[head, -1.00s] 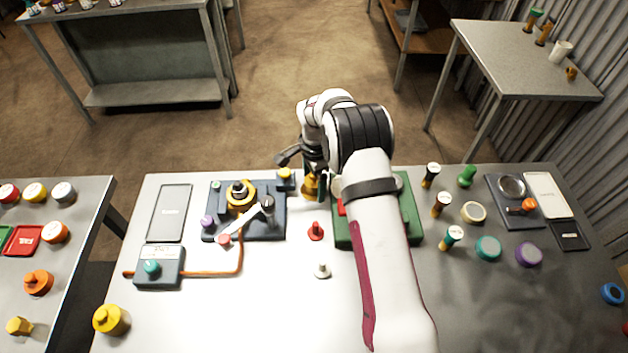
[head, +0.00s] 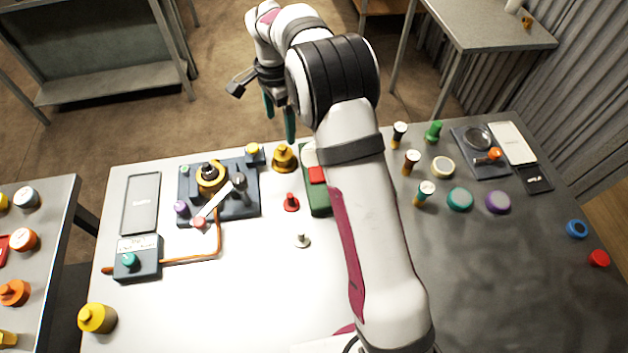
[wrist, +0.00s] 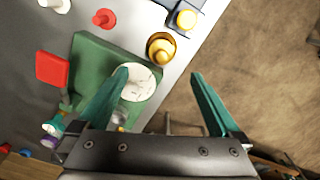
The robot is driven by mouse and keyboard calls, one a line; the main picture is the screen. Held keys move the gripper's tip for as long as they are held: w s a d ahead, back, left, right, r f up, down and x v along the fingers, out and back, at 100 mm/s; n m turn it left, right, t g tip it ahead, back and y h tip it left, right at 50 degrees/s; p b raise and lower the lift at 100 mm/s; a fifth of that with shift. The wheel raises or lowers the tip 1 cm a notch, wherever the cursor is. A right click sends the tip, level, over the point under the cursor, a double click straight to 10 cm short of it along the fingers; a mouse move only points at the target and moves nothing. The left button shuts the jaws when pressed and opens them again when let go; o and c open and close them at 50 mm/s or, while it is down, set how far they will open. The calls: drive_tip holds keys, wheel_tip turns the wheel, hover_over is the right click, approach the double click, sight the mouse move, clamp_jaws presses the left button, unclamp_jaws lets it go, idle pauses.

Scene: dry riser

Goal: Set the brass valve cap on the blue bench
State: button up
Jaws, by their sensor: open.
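A brass-coloured cap (head: 284,157) with a wide base and a narrower top stands upright near the back edge of the grey bench (head: 280,320). It also shows in the wrist view (wrist: 161,48), beyond my fingertips. My gripper (head: 278,122) is open and empty, with its teal fingers pointing down, above and behind the cap at the bench's back edge. In the wrist view my gripper (wrist: 160,75) has a wide gap between its fingers and touches nothing. No clearly blue bench shows; the benches look grey.
A dark valve plate (head: 240,203) stands left of the cap. A green case (head: 318,195) is to its right, partly hidden by my arm. A small red piece (head: 292,203) and a white one (head: 302,241) stand in front. Other benches stand left, back left and back right.

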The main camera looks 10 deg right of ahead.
drive_tip(key=s+d+r+n, duration=0.3)
drive_tip(key=s+r, duration=0.7)
drive_tip(key=s, duration=0.4)
drive_tip(key=s+d+f+n+y, duration=0.1)
drive_tip(key=s+n, duration=0.3)
drive_tip(key=s, duration=1.8)
drive_tip(key=shift+s+d+f+n+y, duration=0.2)
drive_tip(key=shift+n+y, duration=0.2)
